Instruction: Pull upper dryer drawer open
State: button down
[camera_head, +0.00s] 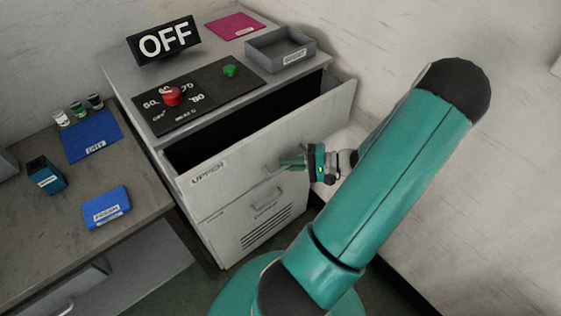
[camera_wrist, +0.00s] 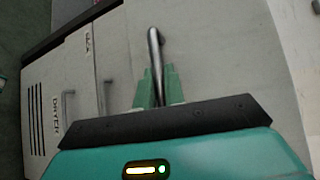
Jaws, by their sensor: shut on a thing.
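The upper dryer drawer (camera_head: 225,168), marked UPPER, stands part way out of the dryer cabinet, and a dark gap shows behind its front. My gripper (camera_head: 292,161) is at the drawer's handle, on the right part of the front. In the wrist view my gripper (camera_wrist: 158,88) has its two green fingers shut on the metal bar handle (camera_wrist: 154,42). The inside of the drawer is dark, and I cannot tell what is in it. Below is the lower front with its own handle (camera_head: 268,200), which looks closed.
On the dryer top are an OFF sign (camera_head: 165,40), a black control panel (camera_head: 165,109) with a red knob (camera_head: 172,96) and a green knob (camera_head: 230,71), a grey tray (camera_head: 276,58) and a magenta mat (camera_head: 235,26). A bench (camera_head: 50,220) with blue items stands left. A wall is right.

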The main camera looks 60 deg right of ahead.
jog(key=s+a, duration=0.3)
jog(key=s, duration=0.9)
jog(key=shift+a, duration=0.3)
jog(key=shift+s, duration=0.1)
jog(key=c, duration=1.5)
grip_release()
jog(key=v, duration=1.4)
jog(key=shift+f, duration=0.1)
